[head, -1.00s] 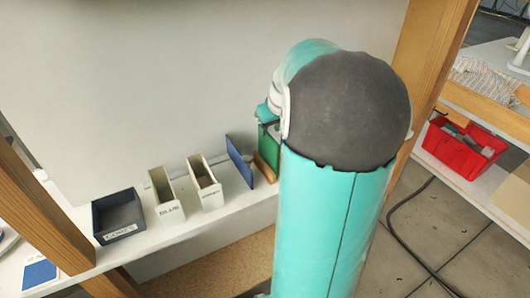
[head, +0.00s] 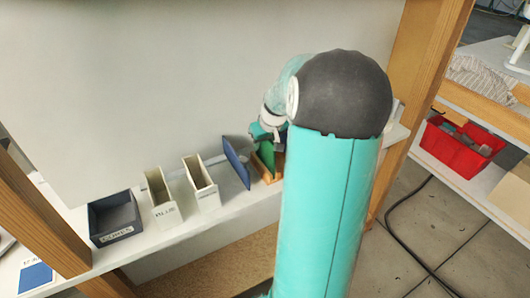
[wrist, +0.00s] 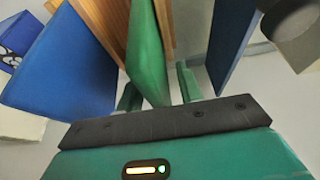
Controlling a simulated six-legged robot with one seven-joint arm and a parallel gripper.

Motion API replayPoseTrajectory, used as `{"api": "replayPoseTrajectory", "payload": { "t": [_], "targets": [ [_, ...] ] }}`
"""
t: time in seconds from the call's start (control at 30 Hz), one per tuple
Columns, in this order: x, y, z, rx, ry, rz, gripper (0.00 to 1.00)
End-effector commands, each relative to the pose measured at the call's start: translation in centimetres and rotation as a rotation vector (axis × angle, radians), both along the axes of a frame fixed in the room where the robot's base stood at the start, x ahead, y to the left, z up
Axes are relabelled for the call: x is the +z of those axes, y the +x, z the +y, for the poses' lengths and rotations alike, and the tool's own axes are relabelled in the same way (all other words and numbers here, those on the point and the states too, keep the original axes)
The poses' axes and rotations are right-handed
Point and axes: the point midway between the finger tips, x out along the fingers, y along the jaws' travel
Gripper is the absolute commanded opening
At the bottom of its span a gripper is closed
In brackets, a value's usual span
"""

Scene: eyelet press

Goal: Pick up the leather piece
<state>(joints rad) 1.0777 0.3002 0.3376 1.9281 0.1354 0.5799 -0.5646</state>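A green flat piece (wrist: 147,50), which looks like a leather piece, stands upright in a wooden rack (wrist: 112,25) in the wrist view. My gripper (wrist: 158,90) is open, with one finger on each side of the green piece's near end. Gaps show beside the piece, so it does not look clamped. A blue piece (wrist: 62,68) stands to the left and another blue panel (wrist: 231,42) to the right. In the head view the green piece (head: 266,154) and a blue panel (head: 236,163) show on the shelf, below my wrist; my fingers are hidden there.
On the shelf (head: 180,236) stand a dark labelled tray (head: 113,217) and two narrow cream bins (head: 161,197) to the left of the blue panel. A wooden post (head: 418,80) rises at right. A red bin (head: 455,150) sits on another shelf.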

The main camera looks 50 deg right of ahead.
Motion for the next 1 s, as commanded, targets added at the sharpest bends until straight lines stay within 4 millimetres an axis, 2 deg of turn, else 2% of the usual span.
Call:
{"api": "replayPoseTrajectory", "payload": {
  "t": [0.63, 0.67, 0.83, 1.0],
  "targets": [
    [-0.50, -0.01, -0.01, 0.000, 0.000, 0.000, 0.36],
    [-0.49, -0.01, 0.00, 0.000, 0.000, 0.000, 0.32],
    [-0.48, -0.02, 0.00, 0.000, 0.000, 0.000, 0.00],
    [-0.45, 0.00, -0.02, 0.000, 0.000, 0.000, 0.00]
  ]
}}
